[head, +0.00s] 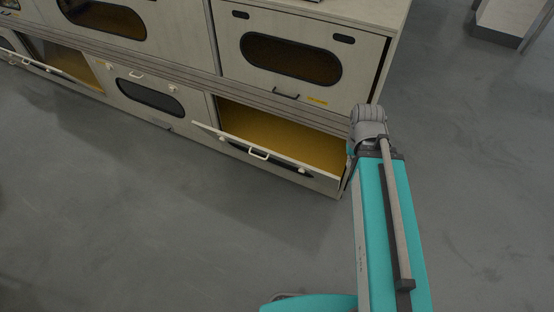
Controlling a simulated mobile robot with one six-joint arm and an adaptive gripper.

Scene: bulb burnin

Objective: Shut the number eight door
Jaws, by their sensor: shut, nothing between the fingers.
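A cabinet of compartments with drop-down doors fills the upper part of the head view. The lower right compartment (280,133) is open and its yellowish inside shows empty. Its door (225,136) hangs tilted outward from its lower edge, with a pale handle (258,155) and a dark window. A second lower door (40,66) at the far left is also tilted open. No door number is readable, so I cannot tell which is number eight. My gripper is not visible; my teal arm rises at the right, its grey joint beside the cabinet's right corner.
The closed lower middle door (148,96) and closed upper right door (290,58) have dark oval windows. A yellow label (317,101) sits on the upper right door. Grey floor (130,220) is clear in front. A pale block (505,22) stands at the top right.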

